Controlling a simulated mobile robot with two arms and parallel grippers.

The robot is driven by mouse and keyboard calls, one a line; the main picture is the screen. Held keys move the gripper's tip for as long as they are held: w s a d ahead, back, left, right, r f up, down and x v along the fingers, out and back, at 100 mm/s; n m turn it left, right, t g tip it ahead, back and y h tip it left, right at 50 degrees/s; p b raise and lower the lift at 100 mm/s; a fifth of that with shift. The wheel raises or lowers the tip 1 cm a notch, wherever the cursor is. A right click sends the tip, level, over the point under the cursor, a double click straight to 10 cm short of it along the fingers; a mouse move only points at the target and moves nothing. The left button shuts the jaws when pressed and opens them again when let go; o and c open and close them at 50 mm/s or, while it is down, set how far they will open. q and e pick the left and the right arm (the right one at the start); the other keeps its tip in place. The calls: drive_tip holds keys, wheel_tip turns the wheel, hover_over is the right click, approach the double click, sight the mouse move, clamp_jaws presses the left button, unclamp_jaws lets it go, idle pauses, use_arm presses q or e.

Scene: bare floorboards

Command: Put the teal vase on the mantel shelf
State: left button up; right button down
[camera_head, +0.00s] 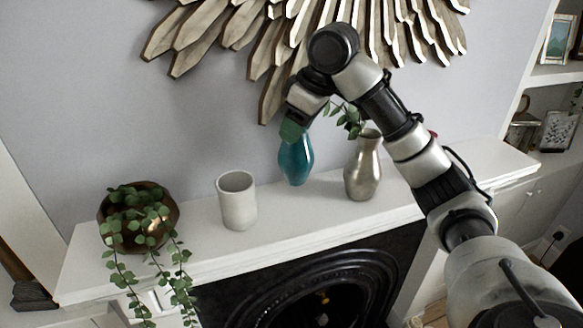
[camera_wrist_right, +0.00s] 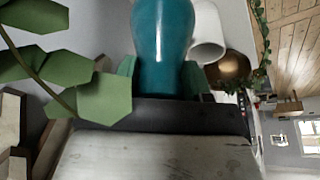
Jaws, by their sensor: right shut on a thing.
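The teal vase (camera_head: 296,163) is upright at the mantel shelf (camera_head: 205,250), between a white cup and a silver vase. Its base looks at or just above the shelf top; I cannot tell whether it touches. My right gripper (camera_head: 293,130) is shut on the vase's upper part, coming from above. In the right wrist view the teal vase (camera_wrist_right: 163,45) fills the top middle, between the green finger pads (camera_wrist_right: 160,75). My left gripper is not in view.
A white cup (camera_head: 237,203) stands left of the vase. A silver vase (camera_head: 363,172) with leafy stems stands close on the right. A bowl (camera_head: 112,212) with a trailing plant is at the left end. A sunburst decoration (camera_head: 270,60) hangs on the wall behind.

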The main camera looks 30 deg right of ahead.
sight(299, 158)
drive_tip(key=shift+s+f, duration=0.65)
drive_tip(key=shift+f, duration=0.35)
drive_tip(key=x, duration=0.1)
drive_tip(key=p+x, duration=0.1)
drive_tip(key=x, duration=0.2)
drive_tip(key=shift+d+f+p, duration=0.3)
drive_tip(key=shift+d+p, duration=0.05)
drive_tip(key=shift+s+f, duration=0.1)
drive_tip(key=shift+f, duration=0.2)
drive_tip(key=shift+s, duration=0.25)
drive_tip(key=shift+f, duration=0.1)
drive_tip(key=c, duration=0.5)
unclamp_jaws()
drive_tip(key=shift+w+f, duration=0.15)
